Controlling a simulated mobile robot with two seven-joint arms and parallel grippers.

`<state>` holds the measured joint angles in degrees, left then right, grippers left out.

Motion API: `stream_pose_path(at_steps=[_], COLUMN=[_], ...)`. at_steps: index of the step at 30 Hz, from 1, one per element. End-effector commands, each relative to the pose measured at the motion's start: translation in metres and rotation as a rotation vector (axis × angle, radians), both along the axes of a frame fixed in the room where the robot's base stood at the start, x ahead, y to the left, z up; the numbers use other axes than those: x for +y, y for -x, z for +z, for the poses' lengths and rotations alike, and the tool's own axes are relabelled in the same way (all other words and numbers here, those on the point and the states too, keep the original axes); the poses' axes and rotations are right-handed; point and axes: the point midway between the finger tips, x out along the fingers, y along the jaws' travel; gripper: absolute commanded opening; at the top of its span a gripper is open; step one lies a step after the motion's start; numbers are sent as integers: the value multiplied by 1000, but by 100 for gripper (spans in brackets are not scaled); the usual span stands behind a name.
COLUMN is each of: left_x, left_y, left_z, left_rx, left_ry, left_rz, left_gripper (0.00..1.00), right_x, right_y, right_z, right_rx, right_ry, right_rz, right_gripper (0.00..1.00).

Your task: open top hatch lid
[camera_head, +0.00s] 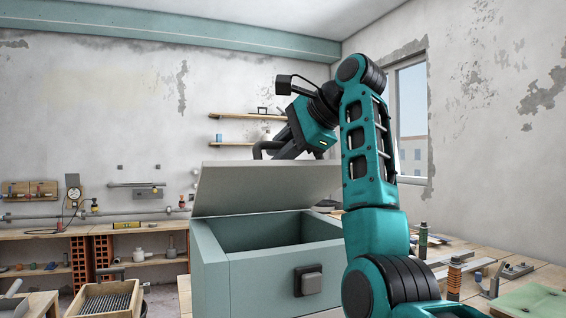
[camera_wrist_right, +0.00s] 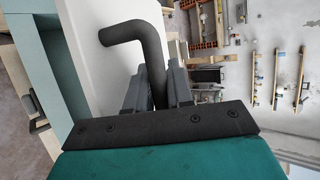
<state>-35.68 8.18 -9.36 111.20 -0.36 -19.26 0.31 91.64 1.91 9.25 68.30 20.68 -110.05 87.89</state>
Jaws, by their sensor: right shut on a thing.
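The top hatch lid (camera_head: 262,187) is a pale grey panel, tilted up at the back of a pale green box (camera_head: 214,272). The box's front opening shows a dark, empty-looking inside. My right gripper (camera_head: 270,151) is behind the raised lid's top edge, with its fingertips partly hidden. In the right wrist view, my right gripper (camera_wrist_right: 160,80) is shut on a dark bent handle (camera_wrist_right: 125,33), which stands on the lid's pale outer face (camera_wrist_right: 95,65). A square dark latch (camera_head: 308,280) is on the box's front. My left gripper is not in view.
A wooden bench (camera_head: 520,285) with tools and bottles stands at the right. At the left are a wooden crate (camera_head: 105,300) and a long workbench (camera_head: 130,228) along the wall. A window (camera_head: 411,115) is at the back right.

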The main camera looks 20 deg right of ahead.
Motion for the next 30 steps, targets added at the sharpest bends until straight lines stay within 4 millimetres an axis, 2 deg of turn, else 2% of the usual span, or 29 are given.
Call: stream_pose_path(at_steps=[13, 30], left_x=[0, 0], left_y=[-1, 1], left_z=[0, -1], left_rx=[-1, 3], left_ry=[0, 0], left_rz=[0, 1], left_gripper=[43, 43], right_x=[0, 0], right_y=[-15, -25], right_z=[22, 32], right_rx=[95, 153], right_ry=[2, 4], right_rz=[-1, -3], right_gripper=[0, 0])
